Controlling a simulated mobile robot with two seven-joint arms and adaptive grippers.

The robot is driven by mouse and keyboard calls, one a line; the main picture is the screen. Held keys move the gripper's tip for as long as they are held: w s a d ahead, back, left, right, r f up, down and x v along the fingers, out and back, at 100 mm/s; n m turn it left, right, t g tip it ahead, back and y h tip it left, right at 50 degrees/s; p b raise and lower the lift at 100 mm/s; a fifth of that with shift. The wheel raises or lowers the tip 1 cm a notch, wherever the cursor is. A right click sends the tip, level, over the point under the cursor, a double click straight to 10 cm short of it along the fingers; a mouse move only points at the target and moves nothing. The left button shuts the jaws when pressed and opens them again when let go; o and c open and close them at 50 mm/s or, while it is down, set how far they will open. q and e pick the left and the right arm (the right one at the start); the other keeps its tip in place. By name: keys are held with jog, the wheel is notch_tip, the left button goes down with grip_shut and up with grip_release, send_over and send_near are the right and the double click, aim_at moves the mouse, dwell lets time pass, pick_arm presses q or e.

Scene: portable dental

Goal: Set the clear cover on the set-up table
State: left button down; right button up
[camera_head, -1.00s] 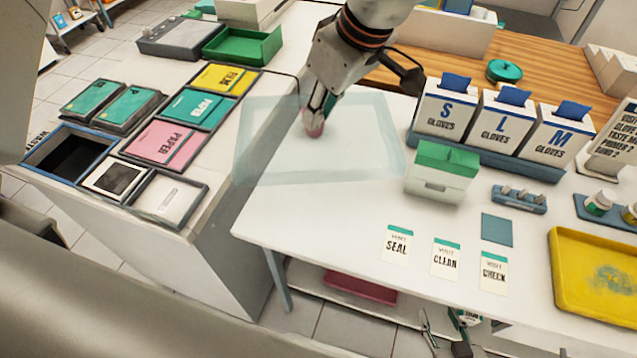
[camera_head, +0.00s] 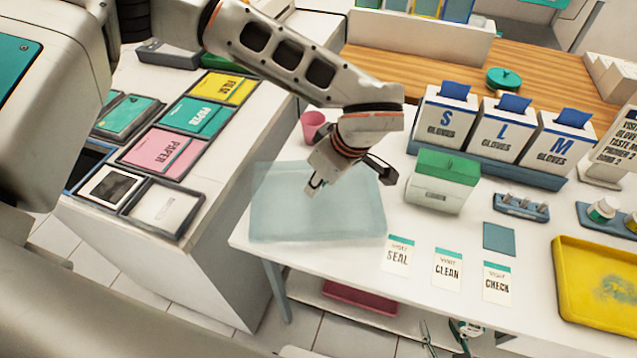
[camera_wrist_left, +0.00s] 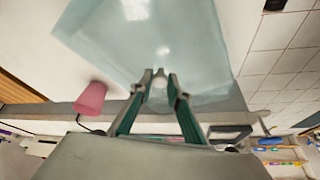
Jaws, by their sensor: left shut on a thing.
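The clear cover (camera_head: 345,215) is a pale see-through blue rectangle over the front left part of the white set-up table (camera_head: 300,258). Its far left corner overlaps the table's left edge in the picture. I cannot tell whether it touches the tabletop. My left gripper (camera_head: 314,188) is above the cover's far half, shut on it. In the left wrist view the gripper's green-sided fingers (camera_wrist_left: 159,78) close on a small clear part of the cover (camera_wrist_left: 150,35). My right gripper is not in view.
A pink cup (camera_head: 312,126) stands just behind the cover. A green-topped box (camera_head: 441,182) stands to the right, with glove boxes behind it. Cards (camera_head: 398,254) lie close to the cover's right front corner. A yellow tray (camera_head: 590,310) is at far right.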

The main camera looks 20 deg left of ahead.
pick_arm(q)
jog(key=shift+f, duration=0.35)
jog(key=shift+f, duration=0.15)
jog(key=c, duration=1.9)
grip_release()
jog(key=v, duration=1.2)
jog(key=shift+s, duration=0.15)
